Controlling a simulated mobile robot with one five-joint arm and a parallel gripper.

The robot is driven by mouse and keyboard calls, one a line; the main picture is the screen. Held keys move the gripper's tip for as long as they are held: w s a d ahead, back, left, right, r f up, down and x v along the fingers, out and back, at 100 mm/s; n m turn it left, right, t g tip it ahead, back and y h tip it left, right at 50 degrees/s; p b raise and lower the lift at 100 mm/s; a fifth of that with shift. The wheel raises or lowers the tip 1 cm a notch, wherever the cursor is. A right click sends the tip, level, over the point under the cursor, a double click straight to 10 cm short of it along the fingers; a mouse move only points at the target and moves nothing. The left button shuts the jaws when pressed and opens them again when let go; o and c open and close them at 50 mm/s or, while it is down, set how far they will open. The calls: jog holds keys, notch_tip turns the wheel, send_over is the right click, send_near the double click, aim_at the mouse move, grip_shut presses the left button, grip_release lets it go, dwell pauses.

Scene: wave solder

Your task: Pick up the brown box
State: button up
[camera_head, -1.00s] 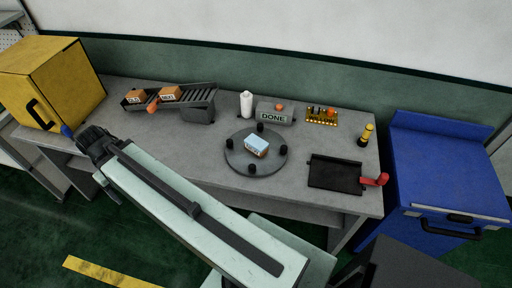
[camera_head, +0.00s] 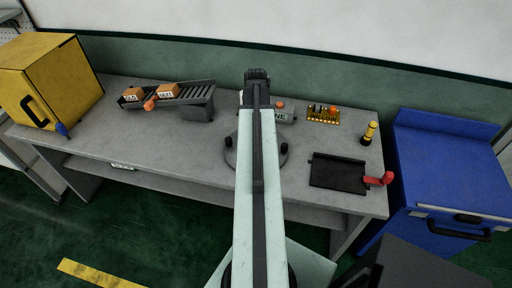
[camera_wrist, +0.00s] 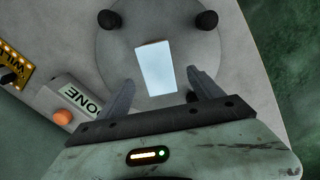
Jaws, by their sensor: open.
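Two brown boxes sit on the sloped roller rack at the left of the bench: one marked OLD (camera_head: 133,94) and one marked NEXT (camera_head: 168,90). A box with a pale blue top (camera_wrist: 155,68) lies on the round grey turntable (camera_wrist: 115,62) in the wrist view. In the head view my arm hides that box and most of the turntable (camera_head: 231,158). My gripper (camera_wrist: 159,76) is open above the turntable, its fingers on either side of the pale box's near end in the picture. Contact cannot be told. The gripper (camera_head: 257,76) also shows in the head view.
A DONE block (camera_head: 282,116) with an orange button stands beside the turntable. A yellow cabinet (camera_head: 50,80) is at the left and a blue cabinet (camera_head: 445,175) at the right. A black tray (camera_head: 337,172) with a red handle and a circuit board (camera_head: 323,115) lie right of the turntable.

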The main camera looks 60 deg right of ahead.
jog(key=f+b, duration=0.4)
jog(key=f, duration=0.1)
jog(key=f+b, duration=0.2)
jog(key=shift+s+d+f, duration=0.1)
jog(key=shift+d+f, duration=0.1)
jog(key=shift+d, duration=0.05)
jog(key=shift+r, duration=0.2)
grip_shut()
